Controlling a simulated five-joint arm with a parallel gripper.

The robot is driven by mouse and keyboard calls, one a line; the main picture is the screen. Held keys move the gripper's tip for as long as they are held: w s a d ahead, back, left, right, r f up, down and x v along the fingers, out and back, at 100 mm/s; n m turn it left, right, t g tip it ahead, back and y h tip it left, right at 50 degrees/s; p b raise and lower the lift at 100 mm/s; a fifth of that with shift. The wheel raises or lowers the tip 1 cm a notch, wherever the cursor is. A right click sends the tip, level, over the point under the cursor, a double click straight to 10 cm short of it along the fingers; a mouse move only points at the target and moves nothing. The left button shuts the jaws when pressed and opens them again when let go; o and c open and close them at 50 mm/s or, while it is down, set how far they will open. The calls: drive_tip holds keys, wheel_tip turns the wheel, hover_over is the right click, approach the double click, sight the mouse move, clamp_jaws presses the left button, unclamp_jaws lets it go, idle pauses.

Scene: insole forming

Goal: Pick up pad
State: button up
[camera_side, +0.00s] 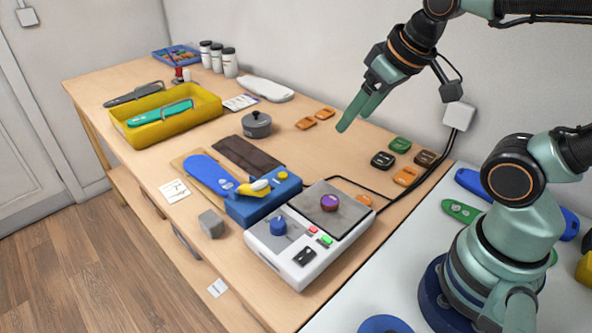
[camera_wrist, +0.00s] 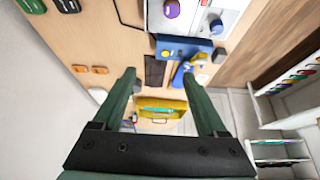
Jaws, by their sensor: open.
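My gripper (camera_side: 357,112) is open and empty, held above the bench toward the wall side. In the wrist view its two green fingers (camera_wrist: 157,76) are spread with nothing between them. I cannot tell for certain which thing is the pad. A purple round piece (camera_side: 329,203) sits on the grey plate of a white machine (camera_side: 284,255); it also shows in the wrist view (camera_wrist: 171,9). A blue insole (camera_side: 209,174) lies on the bench, its end at a blue press (camera_side: 256,207). A dark brown sheet (camera_side: 247,157) lies beside it. My gripper touches none of these.
A yellow tray (camera_side: 205,110) holds a green insole. A grey pot (camera_side: 257,124), orange pieces (camera_side: 306,123) and green and black pieces (camera_side: 383,159) lie around the bench (camera_side: 340,158). A grey block (camera_side: 211,223) sits near the front edge. A black cable runs behind the machine.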

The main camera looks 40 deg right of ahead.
drive_tip(key=shift+o, duration=0.3)
drive_tip(key=shift+o, duration=0.4)
drive_tip(key=m+g, duration=0.6)
drive_tip(key=m, duration=1)
approach(331, 199)
wheel_tip(331, 199, down, 8)
drive_tip(key=shift+s+f, duration=0.15)
drive_tip(key=shift+f, duration=0.05)
clamp_jaws()
